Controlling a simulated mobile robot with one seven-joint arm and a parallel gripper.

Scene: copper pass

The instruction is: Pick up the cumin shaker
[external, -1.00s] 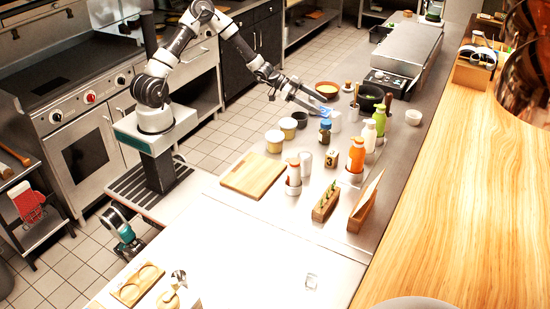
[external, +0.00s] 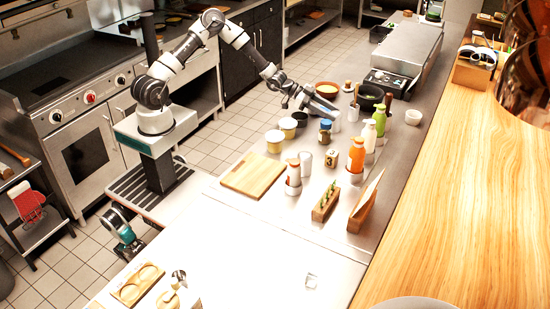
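My gripper (external: 325,107) is over the far part of the steel counter, close to a small white container (external: 336,122). It is too small to tell whether its fingers are open or touch anything. No label naming cumin can be read. A dark jar with a pale label (external: 331,159) stands nearer the camera, beside a plain metal cup (external: 306,163). I cannot tell which of these is the cumin shaker.
Orange (external: 356,156), green (external: 379,122) and white (external: 369,138) bottles stand right of the jars. Pale tubs (external: 275,141) line the counter's left side near a cutting board (external: 254,175).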

